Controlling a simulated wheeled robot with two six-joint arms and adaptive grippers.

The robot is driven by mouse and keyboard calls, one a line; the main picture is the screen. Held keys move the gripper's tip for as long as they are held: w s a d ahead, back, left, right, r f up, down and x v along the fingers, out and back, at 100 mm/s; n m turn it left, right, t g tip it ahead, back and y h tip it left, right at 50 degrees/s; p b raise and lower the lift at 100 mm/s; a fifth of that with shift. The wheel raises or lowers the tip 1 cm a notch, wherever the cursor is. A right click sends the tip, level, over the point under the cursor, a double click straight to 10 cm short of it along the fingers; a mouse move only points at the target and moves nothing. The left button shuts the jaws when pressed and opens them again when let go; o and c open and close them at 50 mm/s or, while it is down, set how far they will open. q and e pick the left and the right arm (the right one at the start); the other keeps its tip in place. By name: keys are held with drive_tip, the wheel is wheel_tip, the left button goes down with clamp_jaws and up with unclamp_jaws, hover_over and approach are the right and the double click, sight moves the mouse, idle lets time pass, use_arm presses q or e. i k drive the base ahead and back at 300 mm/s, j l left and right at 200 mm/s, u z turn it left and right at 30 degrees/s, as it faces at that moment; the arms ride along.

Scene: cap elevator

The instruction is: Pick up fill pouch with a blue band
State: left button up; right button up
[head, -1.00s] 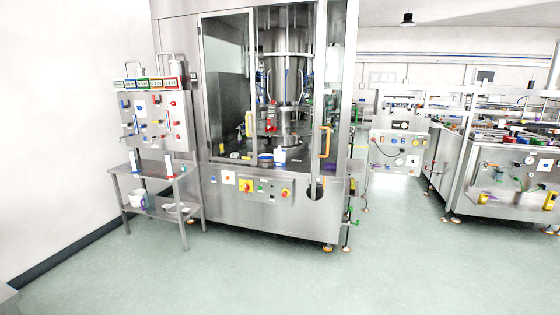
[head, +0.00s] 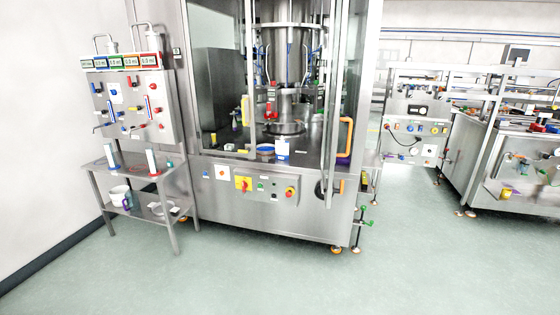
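No pouch with a blue band can be made out for certain at this distance. On the steel side table (head: 100,177) at the left stand two small upright white items, a left one (head: 113,160) and a right one (head: 152,162). Colored marks show at them, too small to tell what they are. Inside the big steel machine a small white item (head: 282,148) with a bit of blue stands beside a blue-rimmed round container (head: 265,150). Neither of my grippers is in view.
A panel (head: 128,105) with valves and colored volume labels stands above the side table. A white bucket (head: 119,194) sits on its lower shelf. The large steel machine (head: 225,215) stands in the middle, with more machines (head: 500,180) at the right. The green floor in front is clear.

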sight(282, 146)
drive_tip(key=i+j+u, duration=0.1)
drive_tip(key=i+u, duration=0.35)
drive_tip(key=i, duration=2.1)
